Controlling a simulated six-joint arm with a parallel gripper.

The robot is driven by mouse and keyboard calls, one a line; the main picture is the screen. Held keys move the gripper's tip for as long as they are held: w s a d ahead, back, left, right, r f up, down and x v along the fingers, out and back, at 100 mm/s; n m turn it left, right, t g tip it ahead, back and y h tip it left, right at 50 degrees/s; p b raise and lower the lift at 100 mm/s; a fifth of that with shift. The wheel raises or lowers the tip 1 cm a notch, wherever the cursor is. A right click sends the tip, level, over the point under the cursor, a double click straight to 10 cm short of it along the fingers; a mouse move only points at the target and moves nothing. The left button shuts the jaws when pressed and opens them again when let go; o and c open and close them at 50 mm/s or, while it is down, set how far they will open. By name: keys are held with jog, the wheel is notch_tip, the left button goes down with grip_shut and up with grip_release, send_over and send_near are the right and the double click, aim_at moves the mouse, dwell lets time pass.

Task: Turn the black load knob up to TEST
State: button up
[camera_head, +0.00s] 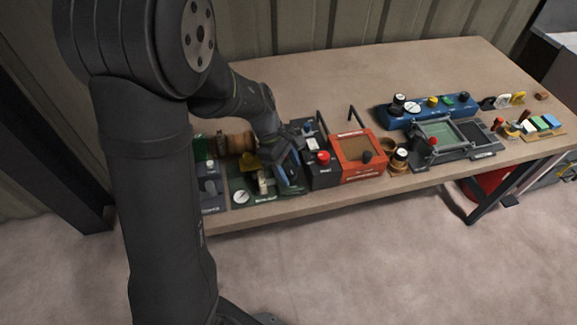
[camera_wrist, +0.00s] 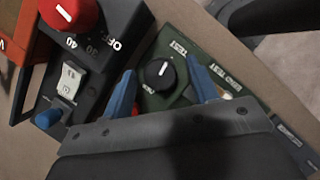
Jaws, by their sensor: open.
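The black load knob (camera_wrist: 160,74) sits on a green panel (camera_wrist: 150,101) in the wrist view. Its short white mark slants to the upper right, roughly toward the word TEST; the exact setting is too small to tell. My gripper (camera_wrist: 163,86) is open, with one blue finger on each side of the knob. I cannot tell whether the fingers touch it. In the head view my gripper (camera_head: 289,172) is low over the right part of the green panel (camera_head: 240,184) and hides the knob there.
A black box (camera_wrist: 98,62) with a red knob (camera_wrist: 68,12), a white rocker switch (camera_wrist: 71,77) and a blue button (camera_wrist: 48,118) stands close beside the panel. An orange box (camera_head: 362,150) is to its right in the head view. A white dial (camera_head: 241,197) is left of my gripper.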

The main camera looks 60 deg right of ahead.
jog(key=c, duration=1)
jog(key=shift+o, duration=0.2)
dwell(0.6)
jog(key=o, duration=1)
jog(key=shift+c, duration=0.2)
jog(key=v, duration=1.7)
jog(key=shift+w+r, duration=0.15)
